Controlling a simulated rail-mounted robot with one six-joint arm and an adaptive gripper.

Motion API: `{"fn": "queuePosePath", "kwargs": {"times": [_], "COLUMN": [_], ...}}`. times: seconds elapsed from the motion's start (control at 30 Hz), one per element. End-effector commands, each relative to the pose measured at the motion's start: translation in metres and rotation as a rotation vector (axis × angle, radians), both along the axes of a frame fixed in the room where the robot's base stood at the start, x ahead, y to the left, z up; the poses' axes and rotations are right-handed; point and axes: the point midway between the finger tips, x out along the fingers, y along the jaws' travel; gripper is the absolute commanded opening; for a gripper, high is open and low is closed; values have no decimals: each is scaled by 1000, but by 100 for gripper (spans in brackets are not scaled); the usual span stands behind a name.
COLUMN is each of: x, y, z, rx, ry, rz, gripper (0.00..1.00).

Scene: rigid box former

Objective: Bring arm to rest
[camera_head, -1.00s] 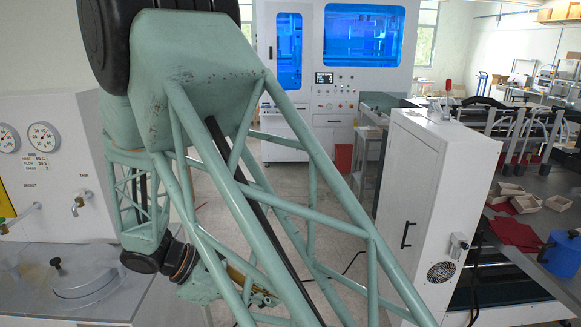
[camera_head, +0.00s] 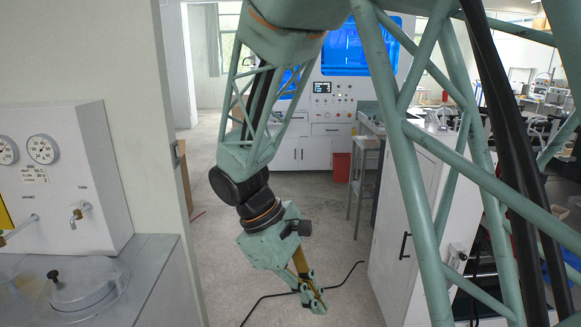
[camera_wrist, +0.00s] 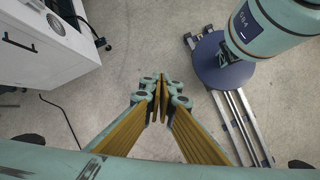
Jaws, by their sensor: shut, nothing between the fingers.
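My gripper (camera_head: 314,302) hangs at the end of my green arm in the middle of the head view, pointing down over the bare floor. In the wrist view my gripper (camera_wrist: 160,97) shows its yellow-brown fingers brought together at the tips, with nothing between them. It touches nothing that I can see. The arm's lattice links cross the right half of the head view and hide part of the white cabinet behind them.
A white cabinet (camera_head: 404,215) stands right of my gripper. A bench (camera_head: 158,270) with a gauge panel (camera_head: 75,170) is at left. A large machine with blue windows (camera_head: 344,58) is at the back. A black cable (camera_head: 262,299) lies on the open floor between.

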Motion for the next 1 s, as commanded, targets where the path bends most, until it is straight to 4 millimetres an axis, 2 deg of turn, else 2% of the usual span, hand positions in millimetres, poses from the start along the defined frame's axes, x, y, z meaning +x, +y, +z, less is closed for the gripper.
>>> {"fn": "queuePosePath", "kwargs": {"times": [0.4, 1.0], "x": [-28, -65], "y": [-31, -62], "z": [43, 98], "rx": [159, 364], "ry": [-61, -185], "rz": [-196, -457], "gripper": [0, 0]}}
